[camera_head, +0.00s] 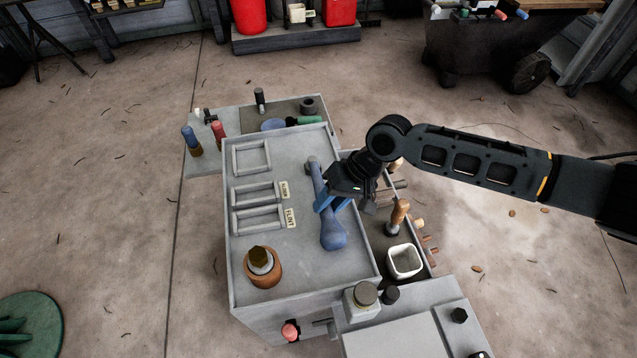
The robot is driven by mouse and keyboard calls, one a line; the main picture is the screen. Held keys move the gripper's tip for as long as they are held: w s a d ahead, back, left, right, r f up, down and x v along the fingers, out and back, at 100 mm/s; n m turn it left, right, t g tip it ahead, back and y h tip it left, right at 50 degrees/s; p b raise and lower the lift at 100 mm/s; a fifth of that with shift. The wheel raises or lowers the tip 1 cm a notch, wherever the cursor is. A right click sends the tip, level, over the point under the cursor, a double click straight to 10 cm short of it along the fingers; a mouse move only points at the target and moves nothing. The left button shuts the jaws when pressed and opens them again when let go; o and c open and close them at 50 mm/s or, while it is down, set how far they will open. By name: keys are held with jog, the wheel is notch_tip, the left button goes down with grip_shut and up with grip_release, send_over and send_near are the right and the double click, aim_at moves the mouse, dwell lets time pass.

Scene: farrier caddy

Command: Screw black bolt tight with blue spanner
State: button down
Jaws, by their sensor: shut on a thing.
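A blue spanner (332,236) lies lengthwise along the grey caddy top (290,283), its wide end toward the front. My gripper (328,200) reaches in from the right and is shut on the spanner's middle. The gripper hides part of the handle. Whether the spanner is lifted off the tray cannot be told. A black hexagonal bolt head (459,315) sits on the grey box at the lower right, well apart from the spanner. How deep it is seated does not show.
A brass hex piece on a wooden base (262,270) stands at the tray's front left. Rectangular frames (252,157) line its left side. Raised rims edge the tray.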

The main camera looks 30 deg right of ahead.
aim_at(330, 205)
jog(key=shift+r+p, duration=1.1)
jog(key=shift+p, duration=0.15)
jog(key=shift+r+p, duration=1.15)
jog(key=shift+r, duration=1.3)
